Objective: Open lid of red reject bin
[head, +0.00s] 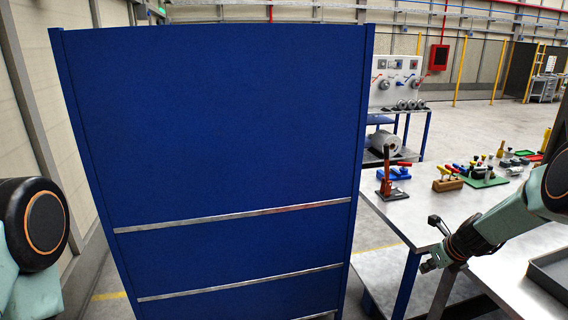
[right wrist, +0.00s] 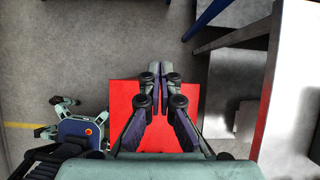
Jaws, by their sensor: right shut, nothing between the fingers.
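The red reject bin (right wrist: 122,98) shows in the right wrist view as a flat red surface below and behind my right gripper (right wrist: 158,68). The gripper's fingers are together and empty, and they hide the middle of the red surface. The fingertips reach just past its far edge. I cannot tell the height gap between fingers and bin, and no lid handle or opening shows. In the head view the right gripper (head: 432,264) is at the right, beside the workbench's front edge; the bin does not show there. My left gripper is out of view.
A large blue panel (head: 215,115) with metal strips fills the middle of the head view. A workbench (head: 405,205) with clamps and small tools stands right of it. A grey tray (head: 548,272) is at the right edge. Grey floor (right wrist: 105,45) surrounds the bin's far side.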

